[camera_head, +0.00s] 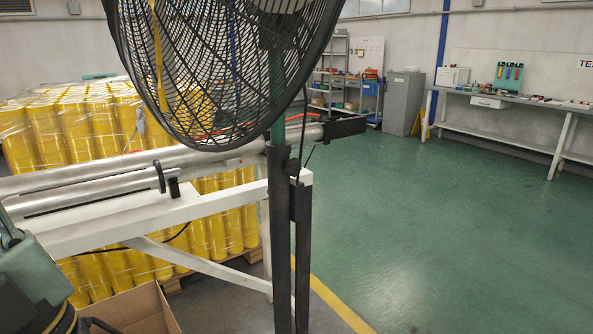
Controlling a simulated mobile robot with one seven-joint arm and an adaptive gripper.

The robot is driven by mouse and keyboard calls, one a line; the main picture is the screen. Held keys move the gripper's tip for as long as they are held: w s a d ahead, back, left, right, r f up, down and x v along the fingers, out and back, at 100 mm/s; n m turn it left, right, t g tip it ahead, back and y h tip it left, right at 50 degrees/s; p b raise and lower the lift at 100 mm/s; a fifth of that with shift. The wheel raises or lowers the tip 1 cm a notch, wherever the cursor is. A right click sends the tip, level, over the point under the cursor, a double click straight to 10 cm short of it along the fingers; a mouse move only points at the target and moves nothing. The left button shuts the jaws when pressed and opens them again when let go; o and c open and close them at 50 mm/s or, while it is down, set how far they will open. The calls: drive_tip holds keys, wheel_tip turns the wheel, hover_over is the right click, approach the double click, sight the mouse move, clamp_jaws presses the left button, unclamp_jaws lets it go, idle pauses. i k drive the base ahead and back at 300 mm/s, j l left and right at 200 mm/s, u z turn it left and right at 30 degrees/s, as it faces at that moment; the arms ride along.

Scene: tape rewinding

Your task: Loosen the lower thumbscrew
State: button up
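A large black-caged fan (215,65) stands in the near middle on a dark pole (281,240). A black collar (279,160) sits on the pole below the cage, where the green upper tube enters it. A small dark knob-like part (294,166) shows at the collar's right side; I cannot tell whether it is a thumbscrew. No thumbscrew, upper or lower, can be made out clearly. My gripper is not clearly in view. A green and black part shows at the lower left edge; I cannot tell what it is.
A white frame (110,222) with metal rollers (95,188) runs behind the pole. Wrapped yellow rolls (75,130) are stacked behind it. An open cardboard box (140,308) is at the lower left. Green floor (430,240) is clear to the right, up to a workbench (500,98).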

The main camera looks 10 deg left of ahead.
sight(293, 166)
drive_tip(key=i+l, duration=0.15)
drive_tip(key=l, duration=0.25)
drive_tip(key=i+l, duration=0.2)
drive_tip(key=l, duration=0.15)
drive_tip(key=i+l+z, duration=0.1)
drive_tip(key=l, duration=0.3)
drive_tip(key=i, duration=0.05)
